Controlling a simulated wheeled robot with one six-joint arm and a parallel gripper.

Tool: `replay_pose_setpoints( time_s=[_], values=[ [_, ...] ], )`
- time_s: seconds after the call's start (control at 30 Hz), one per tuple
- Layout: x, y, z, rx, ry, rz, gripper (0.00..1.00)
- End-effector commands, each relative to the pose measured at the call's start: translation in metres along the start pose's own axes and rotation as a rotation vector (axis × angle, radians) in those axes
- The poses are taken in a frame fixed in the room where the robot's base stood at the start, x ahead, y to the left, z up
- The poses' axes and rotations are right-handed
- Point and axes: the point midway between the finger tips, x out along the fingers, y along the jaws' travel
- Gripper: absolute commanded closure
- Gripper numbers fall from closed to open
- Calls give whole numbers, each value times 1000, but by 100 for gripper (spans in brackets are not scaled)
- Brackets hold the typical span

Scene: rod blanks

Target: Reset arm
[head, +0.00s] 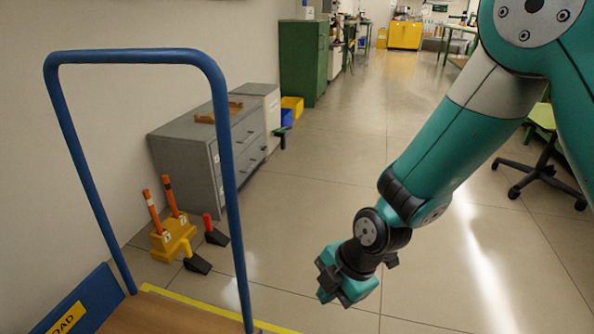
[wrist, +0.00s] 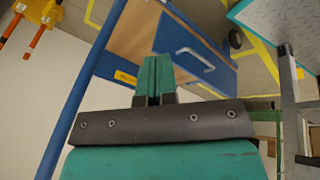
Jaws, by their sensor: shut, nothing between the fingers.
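My gripper (head: 338,280) hangs at the end of my teal arm, over open floor right of the blue cart rail in the head view. In the wrist view its two teal fingers (wrist: 154,72) are together, with nothing seen between them. The arm reaches down and to the left from the upper right of the head view.
A cart with a blue rail (head: 228,180) and wooden deck (head: 150,315) stands front left. Beyond it are a yellow block (head: 172,240) with orange rods and a grey cabinet (head: 185,165). A wheeled chair (head: 535,168) is at right. The middle floor is clear.

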Motion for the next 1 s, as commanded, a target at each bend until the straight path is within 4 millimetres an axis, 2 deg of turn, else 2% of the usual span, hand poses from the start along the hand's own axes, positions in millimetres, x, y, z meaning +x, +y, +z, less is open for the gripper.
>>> replay_pose_setpoints(
  time_s=[0.03,0.1,0.2,0.3,0.5,0.7,1.0],
  values=[
    [-36,4,-8,129,7,10,100],
    [-77,0,-18,333,20,2,100],
    [-132,-13,-33,615,29,-11,100],
    [-175,-32,-46,867,28,-27,100],
    [-231,-69,-65,1244,5,-46,100],
    [-267,-105,-80,1543,-28,-45,100],
    [-339,-85,-102,1550,-32,-53,100]
  ],
)
